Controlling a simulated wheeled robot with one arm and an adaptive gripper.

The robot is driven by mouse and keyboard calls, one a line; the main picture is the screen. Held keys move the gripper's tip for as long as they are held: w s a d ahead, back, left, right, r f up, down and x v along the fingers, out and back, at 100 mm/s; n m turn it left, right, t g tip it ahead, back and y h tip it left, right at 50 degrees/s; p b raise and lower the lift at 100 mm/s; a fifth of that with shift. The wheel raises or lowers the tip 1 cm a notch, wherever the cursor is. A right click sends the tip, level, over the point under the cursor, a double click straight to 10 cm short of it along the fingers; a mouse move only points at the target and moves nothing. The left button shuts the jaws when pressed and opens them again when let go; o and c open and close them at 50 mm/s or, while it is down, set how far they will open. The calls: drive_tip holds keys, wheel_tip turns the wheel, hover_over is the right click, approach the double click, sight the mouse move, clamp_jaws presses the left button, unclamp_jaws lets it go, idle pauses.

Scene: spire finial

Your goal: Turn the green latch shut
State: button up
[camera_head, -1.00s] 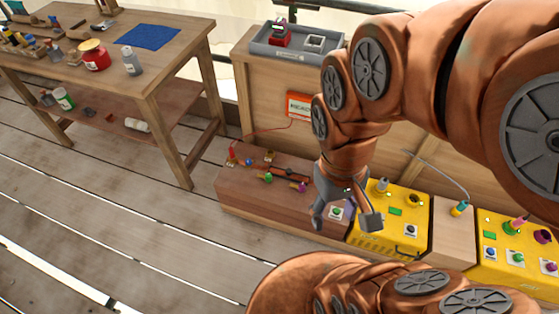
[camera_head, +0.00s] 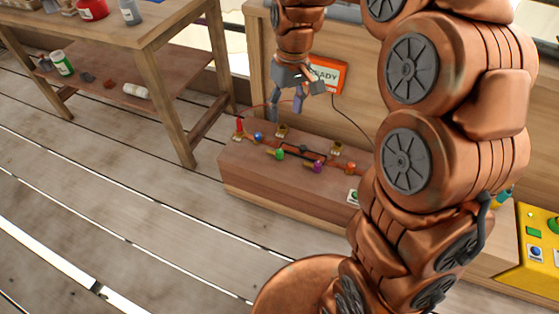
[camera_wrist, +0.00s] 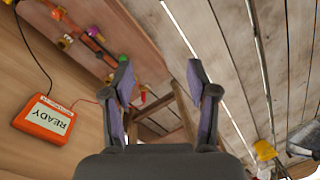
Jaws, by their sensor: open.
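The part I take for the green latch is a small green knob (camera_head: 279,153) on the low brown wooden box (camera_head: 265,190). It sits between a blue knob (camera_head: 258,136) and a purple knob (camera_head: 317,166). Which way the latch is turned is too small to tell. My gripper (camera_head: 286,106) is open and empty, above the left part of the box and apart from the knobs. In the wrist view, my open gripper (camera_wrist: 159,68) has the green knob (camera_wrist: 123,58) close beside its left fingertip in the picture, partly hidden by it.
An orange READY box (camera_head: 328,75) hangs on the wooden panel behind, with a thin red wire near my gripper. A red peg (camera_head: 239,126) and brass brackets (camera_head: 282,132) share the box. A workbench (camera_head: 150,40) stands left. Yellow panel (camera_head: 540,265) at right. Floor in front is clear.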

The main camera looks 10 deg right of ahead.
drive_tip(key=w+f+b, duration=0.9)
drive_tip(key=w+f, duration=0.3)
drive_tip(key=f, duration=0.4)
drive_tip(key=n+b, duration=0.1)
drive_tip(key=b, duration=1.1)
hover_over(280, 151)
drive_tip(key=shift+t+h, duration=0.4)
wheel_tip(280, 151, down, 23)
drive_tip(key=shift+f, duration=0.6)
drive_tip(key=shift+f+b, duration=1.35)
drive_tip(key=shift+f, duration=2.25)
drive_tip(key=shift+c, duration=0.2)
clamp_jaws()
